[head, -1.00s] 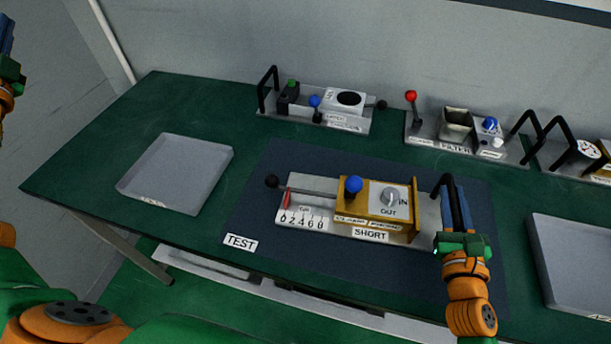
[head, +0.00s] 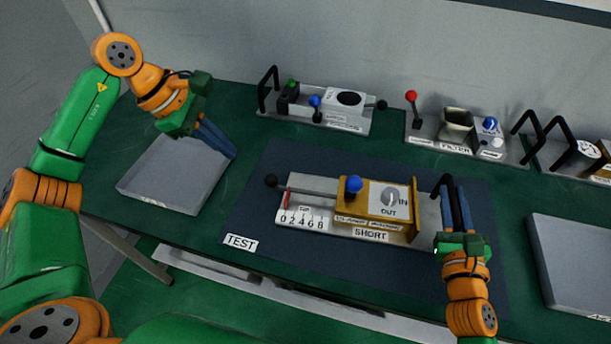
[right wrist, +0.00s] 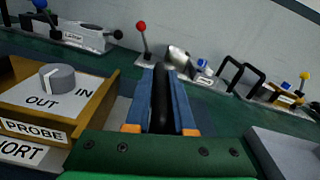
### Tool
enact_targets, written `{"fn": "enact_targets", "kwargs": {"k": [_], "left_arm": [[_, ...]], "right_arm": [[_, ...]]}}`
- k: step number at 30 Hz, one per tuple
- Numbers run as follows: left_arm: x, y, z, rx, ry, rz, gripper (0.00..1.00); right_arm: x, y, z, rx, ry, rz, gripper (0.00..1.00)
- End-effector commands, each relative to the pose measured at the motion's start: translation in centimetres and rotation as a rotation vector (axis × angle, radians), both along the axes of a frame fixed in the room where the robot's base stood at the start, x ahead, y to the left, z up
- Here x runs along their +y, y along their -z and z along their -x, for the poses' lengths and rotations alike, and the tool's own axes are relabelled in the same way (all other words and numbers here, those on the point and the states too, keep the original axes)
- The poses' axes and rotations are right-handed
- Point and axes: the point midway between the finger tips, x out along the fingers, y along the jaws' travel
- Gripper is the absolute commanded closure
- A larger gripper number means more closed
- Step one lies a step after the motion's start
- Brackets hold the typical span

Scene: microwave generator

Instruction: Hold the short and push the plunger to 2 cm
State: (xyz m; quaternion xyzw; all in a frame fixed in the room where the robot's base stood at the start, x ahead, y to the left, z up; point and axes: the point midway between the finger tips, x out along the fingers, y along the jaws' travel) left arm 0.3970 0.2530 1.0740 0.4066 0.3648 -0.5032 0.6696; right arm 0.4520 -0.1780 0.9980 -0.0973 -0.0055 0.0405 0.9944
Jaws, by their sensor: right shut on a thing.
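The short (head: 370,234) lies on the dark mat, with a brass housing, a blue knob (head: 353,184) and a grey IN/OUT dial (head: 391,197). Its plunger sticks out left, ending in a black ball (head: 271,181). The red pointer (head: 287,200) stands near the 0 end of the scale (head: 301,221); the exact reading is too small to tell. My right gripper (head: 452,190) is shut on the short's black handle (right wrist: 162,100). My left gripper (head: 232,153) hangs over the left tray, its fingers together and empty, left of the ball and apart from it.
A grey tray (head: 150,199) lies at the left and another (head: 575,290) at the right. Along the wall stand a unit with a green knob (head: 293,84), a filter unit (head: 455,147) and a gauge unit (head: 588,150). The mat left of the ball is clear.

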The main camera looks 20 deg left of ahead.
Motion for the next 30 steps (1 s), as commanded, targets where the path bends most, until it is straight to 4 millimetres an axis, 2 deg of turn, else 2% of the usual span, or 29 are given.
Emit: {"fn": "enact_targets", "kwargs": {"k": [1, 5, 12, 18, 24, 30], "left_arm": [[0.1, 0.3, 0.0, -0.002, 0.006, -0.024, 1.0], [-0.2, 2.0, -0.2, 0.003, 0.007, -0.036, 1.0], [-1.6, 6.7, -1.1, 0.003, 0.006, -0.031, 1.0], [-2.5, 9.8, -1.7, 0.002, 0.004, -0.029, 1.0], [-2.8, 11.0, -2.0, 0.0, 0.002, -0.03, 1.0], [-2.8, 11.1, -2.0, 0.0, 0.002, -0.03, 1.0]], "right_arm": [[0.1, 0.7, 0.1, 0.015, -0.001, -0.001, 1.0], [0.1, 0.7, 0.1, 0.015, -0.001, -0.001, 1.0], [0.1, 0.7, 0.1, 0.015, -0.001, -0.001, 1.0], [0.1, 0.6, 0.1, 0.014, -0.001, -0.001, 1.0], [0.1, 0.6, 0.1, 0.014, -0.001, -0.001, 1.0], [0.1, 0.6, 0.1, 0.014, -0.001, -0.001, 1.0]]}}
